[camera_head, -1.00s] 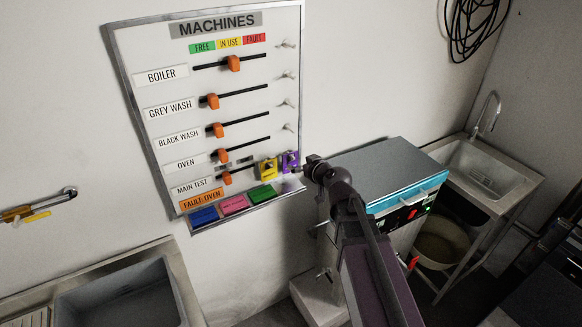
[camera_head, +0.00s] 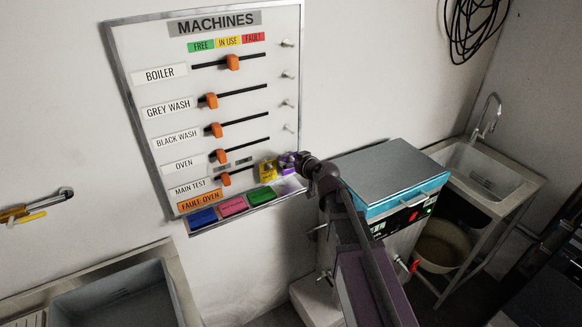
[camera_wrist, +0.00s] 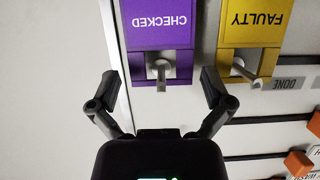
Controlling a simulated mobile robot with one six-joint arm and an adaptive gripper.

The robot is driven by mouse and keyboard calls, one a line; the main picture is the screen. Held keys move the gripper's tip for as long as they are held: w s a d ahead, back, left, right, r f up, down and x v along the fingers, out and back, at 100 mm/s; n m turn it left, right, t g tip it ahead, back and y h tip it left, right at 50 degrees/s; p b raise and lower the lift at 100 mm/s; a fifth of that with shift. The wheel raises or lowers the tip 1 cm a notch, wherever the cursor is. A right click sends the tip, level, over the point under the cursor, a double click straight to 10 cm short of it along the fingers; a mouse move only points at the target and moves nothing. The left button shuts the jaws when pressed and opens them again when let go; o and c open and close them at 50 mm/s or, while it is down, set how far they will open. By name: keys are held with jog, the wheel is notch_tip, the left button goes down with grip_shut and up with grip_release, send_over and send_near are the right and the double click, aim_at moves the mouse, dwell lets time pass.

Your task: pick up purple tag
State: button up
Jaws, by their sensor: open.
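The purple tag (camera_wrist: 160,30), lettered CHECKED, hangs on a pale peg at the lower right of the MACHINES board. It shows upside down in the wrist view and small in the head view (camera_head: 286,161), partly covered by my gripper. My gripper (camera_wrist: 160,78) is open, with one finger on each side of the tag's narrow holed end and the peg. The fingertips look apart from the tag, though depth is hard to tell.
A yellow FAULTY tag (camera_wrist: 251,25) hangs on a peg right beside the purple one, close to one finger. The board (camera_head: 240,118) carries orange sliders. Blue (camera_head: 203,217), pink (camera_head: 233,206) and green (camera_head: 262,196) tags sit on its lower ledge.

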jog(key=shift+x, duration=1.1)
jog(key=c, duration=0.5)
